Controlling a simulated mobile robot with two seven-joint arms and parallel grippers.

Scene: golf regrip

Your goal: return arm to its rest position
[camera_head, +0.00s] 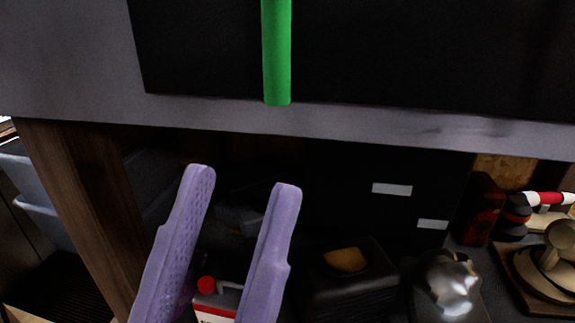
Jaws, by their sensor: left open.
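My left gripper (243,188) shows as two pale purple fingers rising from the bottom of the head view. The fingers are apart and nothing is between their tips. A bright green grip (277,55) lies on the black mat of the bench above, its near end at the front edge. The gripper's tips show below this green end, apart from it. The rest of the green grip runs out of the top of the picture. My right gripper is not in view.
The grey bench edge (360,123) crosses the view, with a wooden leg (80,205) at left. Under it are a white and red can (214,303) partly behind the fingers, a black box (347,285), and a shiny metal object (447,285). Grey bins (35,185) stand far left.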

